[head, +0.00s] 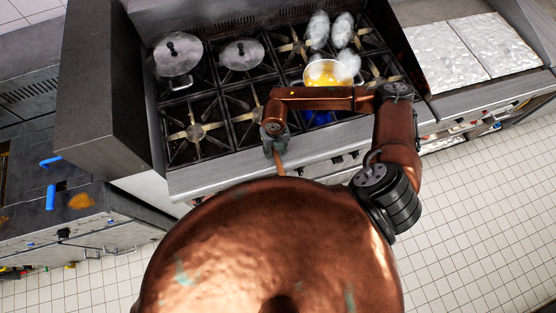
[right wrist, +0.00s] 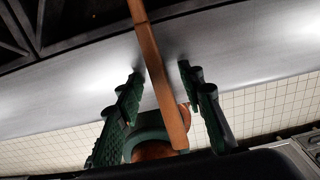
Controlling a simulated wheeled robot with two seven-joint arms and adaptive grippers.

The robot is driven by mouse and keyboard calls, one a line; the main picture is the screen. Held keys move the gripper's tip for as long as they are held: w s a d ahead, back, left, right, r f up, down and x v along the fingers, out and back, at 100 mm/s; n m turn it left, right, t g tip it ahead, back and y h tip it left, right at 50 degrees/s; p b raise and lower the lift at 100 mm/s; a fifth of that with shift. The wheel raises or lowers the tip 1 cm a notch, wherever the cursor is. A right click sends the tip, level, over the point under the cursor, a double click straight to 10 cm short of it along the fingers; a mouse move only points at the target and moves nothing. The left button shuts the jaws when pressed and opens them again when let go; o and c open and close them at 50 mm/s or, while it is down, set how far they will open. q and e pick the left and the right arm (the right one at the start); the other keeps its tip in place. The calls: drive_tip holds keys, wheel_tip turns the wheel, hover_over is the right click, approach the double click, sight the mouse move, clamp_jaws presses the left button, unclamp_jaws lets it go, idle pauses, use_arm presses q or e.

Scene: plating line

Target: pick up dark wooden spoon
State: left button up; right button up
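The dark wooden spoon (right wrist: 158,80) shows in the right wrist view as a plain brown handle running from the top edge down between my fingers. In the head view a short piece of the handle (head: 280,166) sticks out below my gripper, at the stove's front edge. The far end of the spoon is hidden. My right gripper (right wrist: 163,80) has its two green fingers apart, one on each side of the handle, with gaps visible on both sides. In the head view my right gripper (head: 274,142) is over the stove's front. My left gripper is out of view.
The stove (head: 232,171) holds two lidded pots (head: 178,66) (head: 242,56) at the back left. A steaming pot of yellow food (head: 325,74) stands behind my right forearm, over a blue flame. Foil-covered trays (head: 447,58) lie at right.

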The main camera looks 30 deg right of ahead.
drive_tip(key=c, duration=0.8)
clamp_jaws()
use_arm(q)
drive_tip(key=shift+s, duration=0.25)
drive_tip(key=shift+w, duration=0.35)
use_arm(e)
drive_tip(key=shift+r, duration=0.15)
